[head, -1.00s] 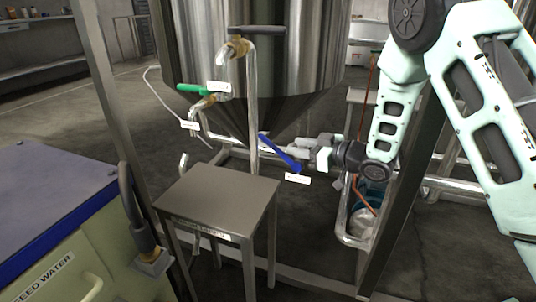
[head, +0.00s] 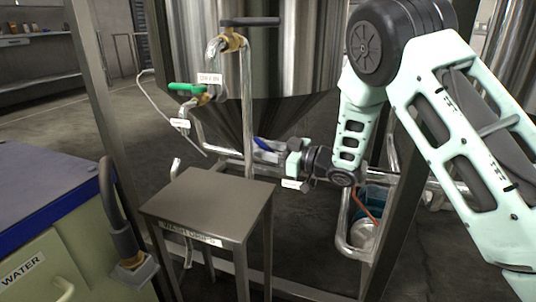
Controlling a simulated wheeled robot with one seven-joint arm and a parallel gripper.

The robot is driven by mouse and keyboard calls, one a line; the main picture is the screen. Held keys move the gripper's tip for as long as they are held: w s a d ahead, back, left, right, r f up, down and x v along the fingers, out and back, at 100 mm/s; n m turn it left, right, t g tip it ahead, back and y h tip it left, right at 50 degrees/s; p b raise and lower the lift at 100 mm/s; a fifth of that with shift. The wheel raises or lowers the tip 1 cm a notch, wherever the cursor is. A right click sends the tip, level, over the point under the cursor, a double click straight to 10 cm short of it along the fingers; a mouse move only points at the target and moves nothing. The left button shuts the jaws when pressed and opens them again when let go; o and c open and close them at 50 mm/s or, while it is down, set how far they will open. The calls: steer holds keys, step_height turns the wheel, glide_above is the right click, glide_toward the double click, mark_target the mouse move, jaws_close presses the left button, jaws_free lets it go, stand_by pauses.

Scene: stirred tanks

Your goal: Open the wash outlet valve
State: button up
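A valve with a blue lever (head: 266,145) sits low by the tank's cone, and a white tag (head: 293,184) hangs just below it. My gripper (head: 272,154) is at this lever from the right and hides its lower right part. I cannot tell whether the fingers touch or hold the lever. A valve with a green lever (head: 186,88) and one with a black lever (head: 250,21) are higher up on the pipes at left. Tag text is too small to read, so I cannot tell which is the wash outlet valve.
A steel stand (head: 212,198) stands in front of the pipes. A blue-topped cabinet (head: 40,185) is at left. A frame post (head: 392,215) stands beside my arm. The steel tank (head: 275,50) fills the back.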

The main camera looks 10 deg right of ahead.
jaws_close()
steer(key=shift+a+r, duration=0.1)
steer(key=shift+w+r+p, duration=0.1)
steer(key=shift+p, duration=0.65)
steer(key=h+p, duration=0.1)
steer(key=p, duration=0.1)
steer(key=f+g+p, duration=0.1)
steer(key=p, duration=0.2)
steer(key=shift+w+a+g+h, duration=0.2)
steer(key=shift+a+g+h, duration=0.1)
steer(key=shift+a+h, duration=0.1)
steer(key=shift+w+a+f+g+h+p, duration=0.15)
steer(key=shift+f+h+p, duration=0.15)
steer(key=shift+f+p, duration=0.4)
steer(key=shift+s+f+g+h+p, duration=0.15)
steer(key=shift+f+h+p, duration=0.2)
steer(key=shift+p, duration=0.6)
steer(key=shift+w, duration=0.1)
jaws_free()
